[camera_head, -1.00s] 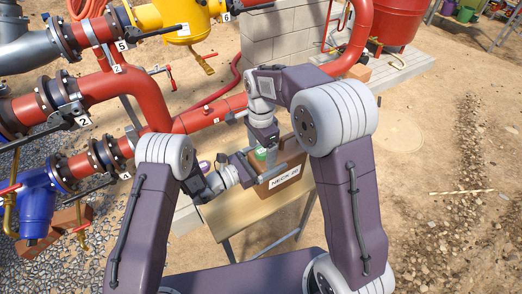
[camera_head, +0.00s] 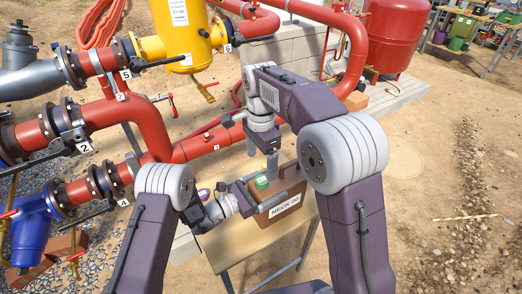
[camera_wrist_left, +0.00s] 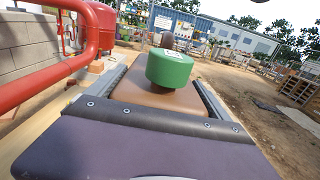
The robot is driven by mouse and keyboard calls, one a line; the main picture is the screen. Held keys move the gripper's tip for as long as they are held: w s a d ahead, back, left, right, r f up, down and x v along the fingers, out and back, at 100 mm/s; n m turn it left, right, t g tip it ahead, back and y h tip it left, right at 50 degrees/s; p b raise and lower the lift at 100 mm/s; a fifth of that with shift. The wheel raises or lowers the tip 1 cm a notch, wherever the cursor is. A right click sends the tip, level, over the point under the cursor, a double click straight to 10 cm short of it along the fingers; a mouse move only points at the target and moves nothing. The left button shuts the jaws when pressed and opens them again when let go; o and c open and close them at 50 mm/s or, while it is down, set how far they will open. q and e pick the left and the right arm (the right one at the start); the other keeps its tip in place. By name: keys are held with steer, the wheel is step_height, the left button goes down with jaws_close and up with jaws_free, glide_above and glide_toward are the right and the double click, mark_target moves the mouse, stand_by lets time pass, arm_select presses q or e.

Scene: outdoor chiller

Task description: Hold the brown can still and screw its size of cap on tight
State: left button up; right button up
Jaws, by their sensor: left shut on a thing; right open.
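The brown can (camera_head: 291,187), labelled NECK 70, stands on a small table. A green cap (camera_head: 262,183) sits on top of its neck; in the left wrist view the cap (camera_wrist_left: 170,68) looks level, with some brown neck showing below it. My left gripper (camera_head: 254,199) is shut on the can body, and its fingers lie along both sides of the can (camera_wrist_left: 150,93) in the wrist view. My right gripper (camera_head: 262,158) is open and empty, pointing down above the green cap and apart from it. How tight the cap is cannot be seen.
A purple cap (camera_head: 203,193) is on the left part of the table (camera_head: 238,243), beside my left wrist. Red pipes (camera_head: 205,143) and a block wall (camera_head: 288,50) stand behind the table. Open sandy ground lies to the right.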

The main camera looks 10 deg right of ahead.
arm_select(q)
steer(key=shift+f, duration=0.2)
arm_select(e)
steer(key=shift+r, duration=1.9)
step_height(320, 180, up, 8)
steer(key=shift+s+f, duration=0.15)
steer(key=shift+f, duration=0.1)
arm_select(q)
steer(key=o, duration=1.7)
steer(key=shift+o, duration=0.5)
steer(key=shift+w, duration=0.1)
